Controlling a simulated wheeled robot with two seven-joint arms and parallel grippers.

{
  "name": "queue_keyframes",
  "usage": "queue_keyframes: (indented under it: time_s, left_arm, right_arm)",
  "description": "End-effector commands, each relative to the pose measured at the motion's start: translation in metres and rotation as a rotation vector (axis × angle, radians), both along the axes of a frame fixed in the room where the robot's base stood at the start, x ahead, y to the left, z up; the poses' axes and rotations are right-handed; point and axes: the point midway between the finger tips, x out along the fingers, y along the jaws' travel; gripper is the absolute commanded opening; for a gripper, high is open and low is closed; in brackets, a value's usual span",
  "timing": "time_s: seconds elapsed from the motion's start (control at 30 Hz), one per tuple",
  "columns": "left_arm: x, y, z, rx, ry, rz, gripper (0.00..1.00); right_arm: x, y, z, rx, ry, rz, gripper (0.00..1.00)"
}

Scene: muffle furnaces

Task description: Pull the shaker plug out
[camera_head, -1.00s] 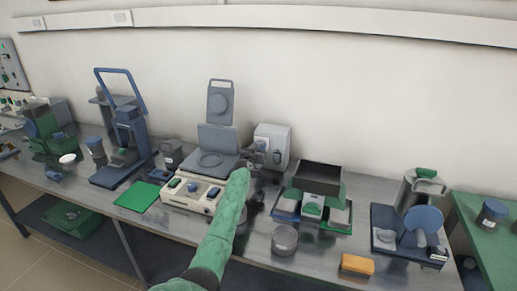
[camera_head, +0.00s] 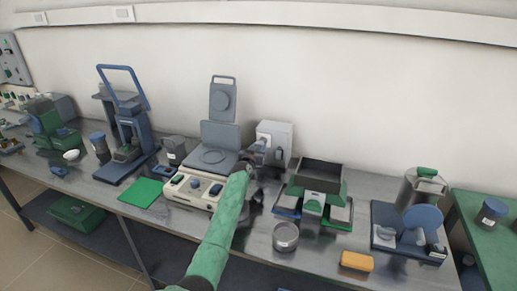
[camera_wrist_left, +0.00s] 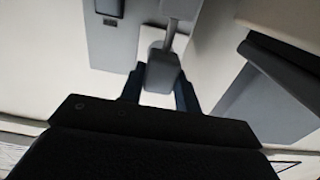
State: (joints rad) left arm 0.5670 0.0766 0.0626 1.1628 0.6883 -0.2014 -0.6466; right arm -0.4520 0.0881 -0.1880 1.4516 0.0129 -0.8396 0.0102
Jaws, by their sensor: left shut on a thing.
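The grey plug (camera_wrist_left: 163,72) sits between the two dark fingers of my left gripper (camera_wrist_left: 160,92) in the left wrist view, and the gripper is shut on it. A narrower grey stem runs up from the plug in front of a white plate. In the head view my left gripper (camera_head: 254,153) is at the front of a pale socket box (camera_head: 281,132) by the wall, and the fingers and plug are mostly hidden. I cannot tell whether the plug is still seated. My right gripper is not in view.
A beige device (camera_head: 194,202) with knobs and a grey plate stands left of my forearm. A dark open-topped box (camera_head: 320,172), a round grey tin (camera_head: 285,234) and an orange block (camera_head: 356,261) are to the right. A green mat (camera_head: 140,192) lies left.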

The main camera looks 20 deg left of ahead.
Motion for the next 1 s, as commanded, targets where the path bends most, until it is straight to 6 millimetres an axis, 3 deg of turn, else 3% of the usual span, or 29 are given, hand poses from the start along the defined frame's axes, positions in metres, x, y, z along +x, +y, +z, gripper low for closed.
queue_keyframes:
  time_s: [0.03,0.13,0.53,1.0]
  left_arm:
    - [-0.001,-0.001,-0.004,0.0,0.005,-0.001,0.38]
    - [-0.001,0.0,-0.004,0.0,0.004,-0.001,0.55]
    - [-0.008,-0.001,-0.004,0.0,0.003,-0.002,0.55]
    - [-0.068,0.002,-0.005,0.0,0.003,0.0,0.55]
  right_arm:
    - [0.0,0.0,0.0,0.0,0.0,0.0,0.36]
    - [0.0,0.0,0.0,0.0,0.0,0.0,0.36]
    - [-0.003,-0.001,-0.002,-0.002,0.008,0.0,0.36]
    - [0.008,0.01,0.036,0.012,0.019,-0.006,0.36]
